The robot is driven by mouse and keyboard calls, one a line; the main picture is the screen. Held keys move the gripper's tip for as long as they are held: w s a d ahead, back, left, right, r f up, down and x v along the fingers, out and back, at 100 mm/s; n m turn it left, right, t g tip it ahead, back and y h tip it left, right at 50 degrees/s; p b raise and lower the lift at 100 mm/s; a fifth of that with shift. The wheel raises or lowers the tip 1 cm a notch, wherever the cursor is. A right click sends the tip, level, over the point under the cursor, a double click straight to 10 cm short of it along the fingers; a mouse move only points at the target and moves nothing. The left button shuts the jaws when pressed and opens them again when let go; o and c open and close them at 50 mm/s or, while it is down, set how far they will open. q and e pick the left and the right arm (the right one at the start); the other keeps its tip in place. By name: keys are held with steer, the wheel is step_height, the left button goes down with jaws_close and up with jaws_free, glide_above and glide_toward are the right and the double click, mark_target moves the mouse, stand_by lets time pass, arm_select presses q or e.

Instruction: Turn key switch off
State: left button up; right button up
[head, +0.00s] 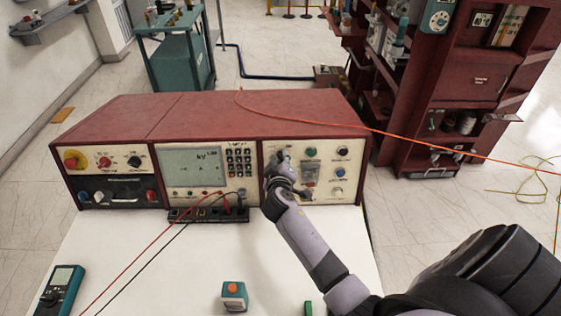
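A long red test console (215,105) stands at the back of a white table, its front panels facing me. My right arm reaches in from the lower right, and my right gripper (277,165) is at the left part of the console's right panel (325,150). It covers the upper-left controls there. The key switch cannot be made out; it may be hidden behind the gripper. I cannot tell whether the fingers are open or shut, or whether they touch a control. My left gripper is not in view.
The white table (150,255) holds a teal multimeter (62,290) and a small box with an orange button (234,295). Red and black leads run from a terminal strip (205,214) below the display. An orange cable (400,137) crosses to the right. A red cabinet (470,85) stands behind.

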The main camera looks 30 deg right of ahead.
steer(key=v, duration=1.2)
